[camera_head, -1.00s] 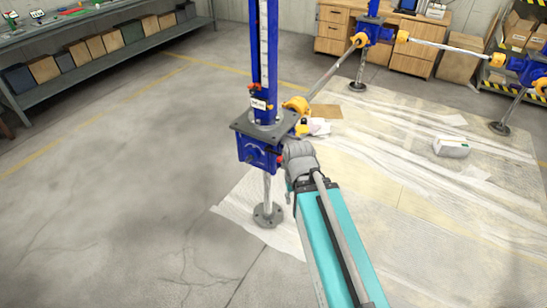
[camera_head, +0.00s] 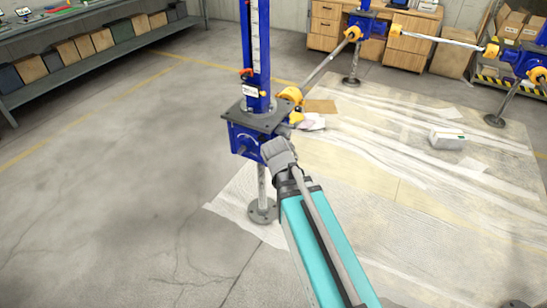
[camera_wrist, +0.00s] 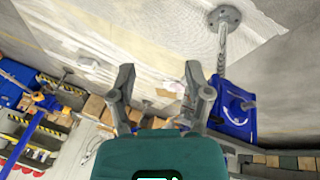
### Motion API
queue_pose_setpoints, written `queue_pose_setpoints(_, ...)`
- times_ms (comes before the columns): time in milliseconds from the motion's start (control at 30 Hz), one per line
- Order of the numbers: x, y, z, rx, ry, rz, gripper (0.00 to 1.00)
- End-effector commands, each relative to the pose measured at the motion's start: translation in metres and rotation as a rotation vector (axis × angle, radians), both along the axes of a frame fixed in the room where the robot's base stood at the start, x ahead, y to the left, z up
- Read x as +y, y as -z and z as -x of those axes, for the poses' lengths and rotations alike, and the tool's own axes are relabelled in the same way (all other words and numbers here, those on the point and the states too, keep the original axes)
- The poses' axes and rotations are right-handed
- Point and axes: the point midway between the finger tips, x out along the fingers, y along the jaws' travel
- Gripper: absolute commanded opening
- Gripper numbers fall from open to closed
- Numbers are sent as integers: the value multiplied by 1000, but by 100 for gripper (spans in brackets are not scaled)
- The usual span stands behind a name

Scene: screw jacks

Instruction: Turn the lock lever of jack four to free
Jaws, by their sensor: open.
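The nearest jack has a blue gearbox (camera_head: 243,140) under a dark plate, with a blue scaled column above and a screw with a round foot below. A small dark lever or knob shows on the gearbox's front face. A red lever (camera_head: 247,72) is on the column above a white tag too small to read, so I cannot confirm the jack's number. In the wrist view the gearbox (camera_wrist: 233,110) is right of my gripper (camera_wrist: 157,78), whose two fingers are apart with nothing between them. In the head view my wrist covers the gearbox's right side; the fingers are not clearly visible.
Yellow joints (camera_head: 290,95) and shafts link this jack to others at the back. A bench (camera_head: 110,55) stands back left and wooden cabinets (camera_head: 410,50) at the back. The floor at left is clear.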

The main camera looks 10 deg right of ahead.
Motion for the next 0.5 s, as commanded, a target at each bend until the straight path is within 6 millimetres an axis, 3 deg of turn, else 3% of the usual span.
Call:
queue_pose_setpoints(33,0,16,-8,-29,18,31,64)
queue_pose_setpoints(500,-4,58,-70,-369,180,282,64)
